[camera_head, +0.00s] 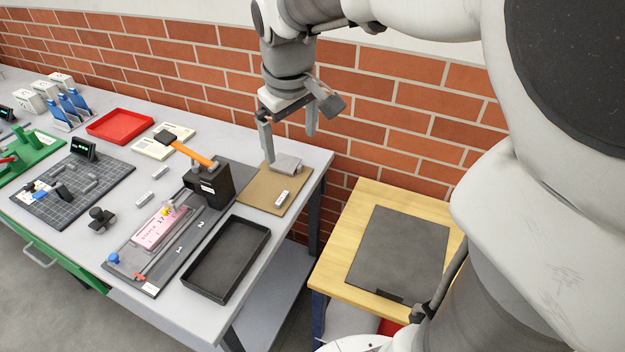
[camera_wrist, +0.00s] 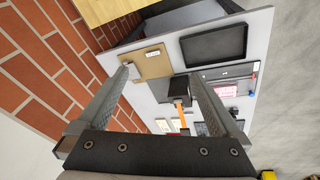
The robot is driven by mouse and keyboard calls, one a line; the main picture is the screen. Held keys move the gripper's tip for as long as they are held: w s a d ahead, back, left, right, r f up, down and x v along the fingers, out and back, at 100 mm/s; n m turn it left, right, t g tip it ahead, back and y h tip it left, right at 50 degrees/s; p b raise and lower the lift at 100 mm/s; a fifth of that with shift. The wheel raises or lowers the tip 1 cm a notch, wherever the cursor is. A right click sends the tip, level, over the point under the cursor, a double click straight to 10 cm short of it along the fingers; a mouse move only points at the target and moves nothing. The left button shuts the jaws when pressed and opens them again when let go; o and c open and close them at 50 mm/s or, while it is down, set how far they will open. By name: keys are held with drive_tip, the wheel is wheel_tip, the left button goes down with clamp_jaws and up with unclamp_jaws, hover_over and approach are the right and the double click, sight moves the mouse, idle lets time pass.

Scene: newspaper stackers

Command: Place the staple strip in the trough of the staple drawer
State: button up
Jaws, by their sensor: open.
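My gripper (camera_head: 290,146) is open and empty above the tan board at the table's right end. One fingertip shows in front of a grey metal piece (camera_head: 287,163) on that board; I cannot tell whether they touch. A black stapler-like block (camera_head: 208,187) with an orange handle stands left of the board. From it a narrow metal rail (camera_head: 165,246) with a red end runs forward on a dark base marked 1 and 2, perhaps the staple drawer. A pink box (camera_head: 159,228) printed with staple lettering lies beside the rail. I cannot tell which piece is the staple strip. In the wrist view, both fingers (camera_wrist: 160,75) are spread.
The tan board (camera_head: 258,188) carries a white label. An empty black tray (camera_head: 227,258) lies in front of the block. Two small grey bars, a red tray (camera_head: 120,126) and a gridded mat (camera_head: 72,190) lie further left. A wooden side table (camera_head: 376,194) with a dark mat stands right.

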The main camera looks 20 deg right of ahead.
drive_tip(key=s+r+m+t, duration=0.1)
drive_tip(key=s+m+t, duration=0.25)
drive_tip(key=s, duration=1.35)
drive_tip(key=n+g+b, duration=0.7)
drive_tip(key=n+b, duration=0.1)
drive_tip(key=b, duration=0.1)
hover_over(282, 197)
wheel_tip(282, 197, down, 16)
drive_tip(key=shift+y, duration=0.4)
drive_tip(key=f, duration=0.4)
drive_tip(key=f+b, duration=0.1)
drive_tip(key=f, duration=0.6)
drive_tip(key=shift+d+f, duration=0.3)
drive_tip(key=shift+a+f+b, duration=0.15)
drive_tip(key=shift+f+b, duration=0.05)
drive_tip(key=shift+f, duration=1.15)
drive_tip(key=shift+a+f+b, duration=0.15)
drive_tip(key=shift+f+b, duration=0.05)
drive_tip(key=shift+f, duration=1.15)
